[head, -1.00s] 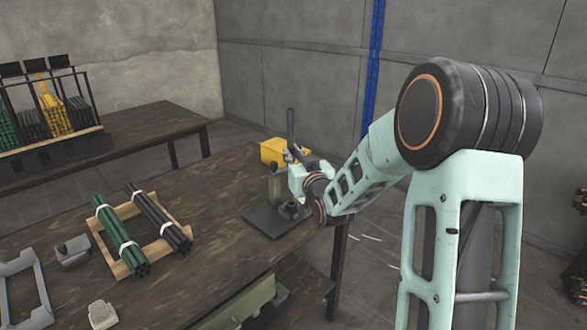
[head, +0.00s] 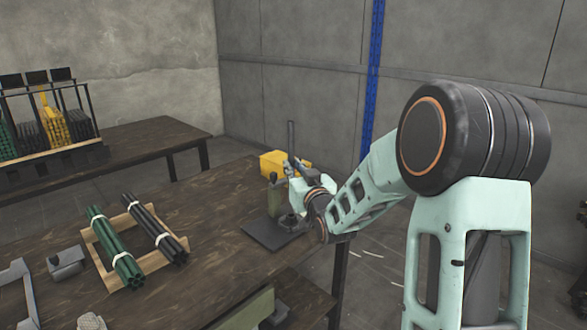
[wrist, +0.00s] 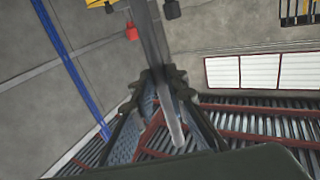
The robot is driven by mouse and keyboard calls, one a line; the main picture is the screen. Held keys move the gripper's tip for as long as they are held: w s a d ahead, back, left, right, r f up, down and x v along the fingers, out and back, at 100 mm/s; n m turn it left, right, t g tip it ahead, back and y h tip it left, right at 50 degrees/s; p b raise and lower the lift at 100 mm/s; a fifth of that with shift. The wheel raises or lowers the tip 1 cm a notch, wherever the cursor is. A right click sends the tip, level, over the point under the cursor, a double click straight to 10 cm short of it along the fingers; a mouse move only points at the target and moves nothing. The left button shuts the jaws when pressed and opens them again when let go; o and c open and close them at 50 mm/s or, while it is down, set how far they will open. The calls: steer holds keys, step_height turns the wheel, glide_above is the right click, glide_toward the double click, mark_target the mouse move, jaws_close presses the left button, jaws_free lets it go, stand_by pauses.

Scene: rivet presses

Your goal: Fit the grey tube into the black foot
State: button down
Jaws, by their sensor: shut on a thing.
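The grey tube (wrist: 154,38) is between the two fingers of my gripper (wrist: 165,100) in the wrist view, and the gripper is shut on it. The head view shows my gripper (head: 292,172) above the right end of the workbench, with an upright dark grey bar (head: 291,138) at it that looks like the tube. Just below my gripper, a small dark round piece (head: 290,221) stands on a black plate and may be the black foot. My wrist partly covers it. I cannot tell whether the tube's lower end touches it.
A black base plate (head: 262,236) with a green upright body (head: 275,198) stands on the workbench (head: 215,235). A wooden rack (head: 103,256) holds green and black tube bundles at left. The bench between them is clear.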

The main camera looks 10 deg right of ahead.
step_height(320, 180, down, 4)
steer(key=b, duration=0.3)
steer(key=shift+b, duration=1.2)
stand_by(1.5)
steer(key=shift+f+b, duration=1.9)
steer(key=shift+b, duration=0.15)
steer(key=c, duration=1.8)
jaws_free()
steer(key=shift+s, duration=0.1)
steer(key=s, duration=0.4)
steer(key=s+d, duration=0.1)
steer(key=s, duration=0.6)
steer(key=shift+s+d, duration=0.3)
steer(key=shift+s, duration=0.05)
